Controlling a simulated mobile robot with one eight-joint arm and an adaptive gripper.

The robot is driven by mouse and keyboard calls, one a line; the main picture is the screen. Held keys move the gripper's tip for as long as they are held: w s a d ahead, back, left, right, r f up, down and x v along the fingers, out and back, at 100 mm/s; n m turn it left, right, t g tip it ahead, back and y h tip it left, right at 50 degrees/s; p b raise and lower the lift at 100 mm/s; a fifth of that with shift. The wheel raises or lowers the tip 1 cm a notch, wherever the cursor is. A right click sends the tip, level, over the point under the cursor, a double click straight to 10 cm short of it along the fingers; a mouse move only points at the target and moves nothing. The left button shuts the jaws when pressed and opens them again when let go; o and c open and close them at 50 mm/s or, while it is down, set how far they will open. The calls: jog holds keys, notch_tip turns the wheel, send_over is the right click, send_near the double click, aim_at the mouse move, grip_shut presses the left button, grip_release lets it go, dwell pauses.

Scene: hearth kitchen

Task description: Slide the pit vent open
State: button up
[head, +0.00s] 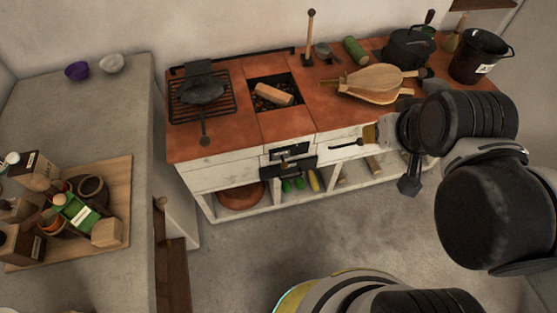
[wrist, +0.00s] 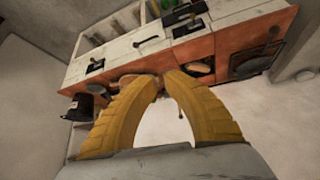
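The pit vent (head: 289,151) is a dark metal plate on the white front of the hearth, below the fire pit (head: 272,92). A dark ledge with a small light knob (head: 284,164) sits just under it. How far the vent is slid cannot be told. The vent also shows in the wrist view (wrist: 187,27), which is upside down. My gripper (head: 368,135) is in front of the hearth, right of the vent and apart from it. In the wrist view its yellow fingers (wrist: 162,80) have their tips drawn together, with nothing seen held.
A black bar handle (head: 345,146) projects from the front between my gripper and the vent. On top are a grill with a pan (head: 203,90), bellows (head: 375,82) and a black pot (head: 408,47). A grey counter (head: 95,100) stands left. Floor before the hearth is clear.

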jog(key=w+a+f+n, duration=0.1)
jog(key=w+a+n, duration=0.1)
jog(key=w, duration=0.1)
jog(key=w+a+n+g+b, duration=0.1)
jog(key=w+n, duration=0.1)
jog(key=w, duration=0.1)
jog(key=w+a+f+n+g, duration=0.1)
jog(key=w+a+n, duration=0.1)
jog(key=w, duration=0.1)
jog(key=shift+w+a+f+n+b, duration=0.25)
jog(key=shift+a+f+n+b, duration=0.05)
jog(key=shift+a+f, duration=0.05)
grip_shut()
jog(key=n+g+h+b, duration=0.2)
jog(key=n+g+b, duration=0.1)
jog(key=n, duration=0.9)
send_over(283, 161)
jog(key=s+a, duration=0.4)
notch_tip(283, 161, down, 23)
jog(key=s+a+f+n+h, duration=0.15)
jog(key=a+f+n, duration=0.3)
jog(key=f, duration=0.75)
jog(key=d+b+x, duration=0.1)
jog(key=b+x, duration=0.5)
jog(key=x, duration=0.6)
jog(key=shift+w+d+r+b, duration=0.3)
jog(key=shift+w+r, duration=0.05)
jog(key=shift+r, duration=0.05)
jog(key=shift+y, duration=0.25)
